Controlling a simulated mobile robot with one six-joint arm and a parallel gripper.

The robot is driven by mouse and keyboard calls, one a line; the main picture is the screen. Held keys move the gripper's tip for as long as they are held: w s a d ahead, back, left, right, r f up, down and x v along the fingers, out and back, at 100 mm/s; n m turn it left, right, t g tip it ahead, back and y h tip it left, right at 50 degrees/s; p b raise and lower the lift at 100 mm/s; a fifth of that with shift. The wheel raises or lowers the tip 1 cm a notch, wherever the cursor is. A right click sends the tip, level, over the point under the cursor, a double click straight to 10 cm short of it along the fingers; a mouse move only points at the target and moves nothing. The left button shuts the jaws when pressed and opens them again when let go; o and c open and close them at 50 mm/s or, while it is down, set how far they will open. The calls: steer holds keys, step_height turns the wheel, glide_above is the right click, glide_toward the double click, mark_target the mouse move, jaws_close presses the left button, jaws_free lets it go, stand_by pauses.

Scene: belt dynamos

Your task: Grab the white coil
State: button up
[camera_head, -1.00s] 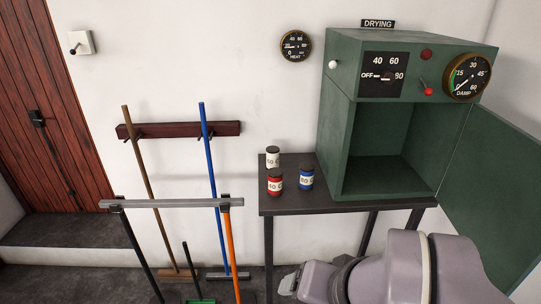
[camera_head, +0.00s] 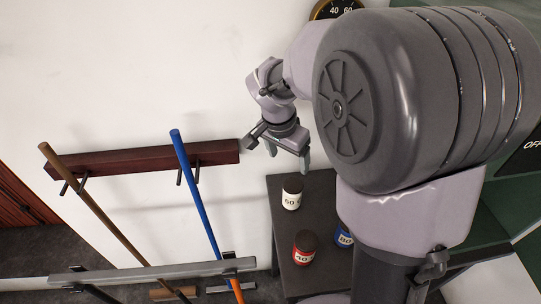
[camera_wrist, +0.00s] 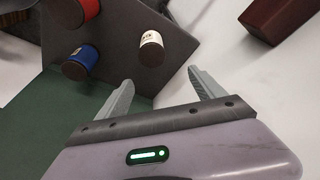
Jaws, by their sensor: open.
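The white coil (camera_head: 292,192) is a small white cylinder with a dark top and a number label. It stands upright on the dark table, apart from the red and blue coils. In the wrist view the white coil (camera_wrist: 151,49) shows beyond the fingertips, nearer the left finger. My gripper (camera_head: 288,158) is above the table's back left part in the head view, higher than the white coil. In the wrist view my gripper (camera_wrist: 160,80) is open, with nothing between its fingers.
A red coil (camera_head: 305,247) and a blue coil (camera_head: 344,239) stand near the white one on the table (camera_head: 318,188). A wooden rack (camera_head: 110,160) with a blue-handled tool (camera_head: 195,190) is at left.

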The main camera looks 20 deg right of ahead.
mark_target(293, 181)
steer(key=b+x, duration=0.1)
steer(key=x, duration=0.5)
steer(key=s+b+x, duration=0.1)
steer(key=x, duration=0.2)
steer(key=shift+f+b, duration=0.25)
steer(key=shift+b, duration=0.05)
steer(key=f+b, duration=0.1)
steer(key=f, duration=0.1)
steer(key=f+b, duration=0.1)
steer(key=f, duration=0.2)
steer(key=shift+s+d+f, duration=0.15)
steer(key=shift+s+d, duration=0.1)
steer(key=shift+w+d+f, duration=0.1)
steer(key=shift+w+f, duration=0.05)
steer(key=shift+f, duration=0.1)
steer(key=shift+r, duration=0.1)
jaws_close()
